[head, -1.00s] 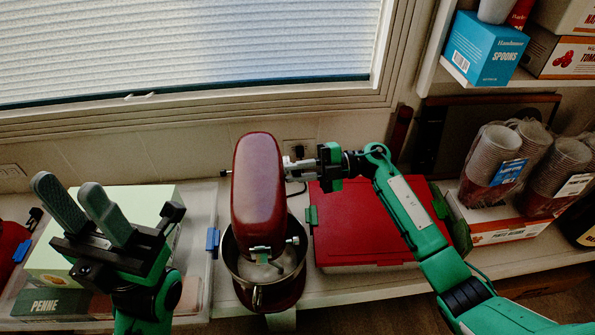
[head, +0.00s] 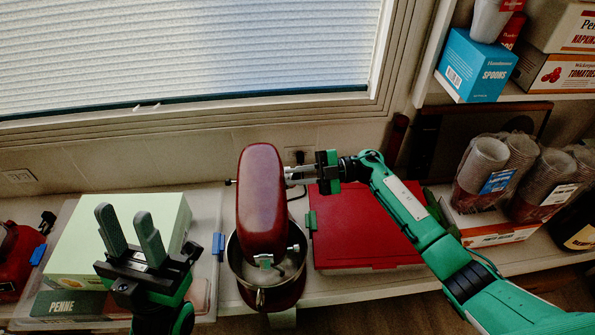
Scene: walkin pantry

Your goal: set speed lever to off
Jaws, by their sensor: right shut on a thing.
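A red stand mixer (head: 262,205) with a steel bowl (head: 285,272) stands on the counter below the window. Its long head is level over the bowl. My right gripper (head: 293,174) reaches in from the right and is shut at the right side of the mixer head. The speed lever there is mostly hidden by the fingers, so its setting cannot be read. A small pin (head: 230,182) sticks out on the left side of the head. My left gripper (head: 128,235) is open and empty, fingers up, in front of a pale green box.
A red case (head: 365,230) lies just right of the mixer, under my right arm. A clear bin with the pale green box (head: 120,220) and a penne box (head: 68,304) is at left. Stacked cups (head: 485,170) stand at right, below a shelf with a blue spoons box (head: 475,68).

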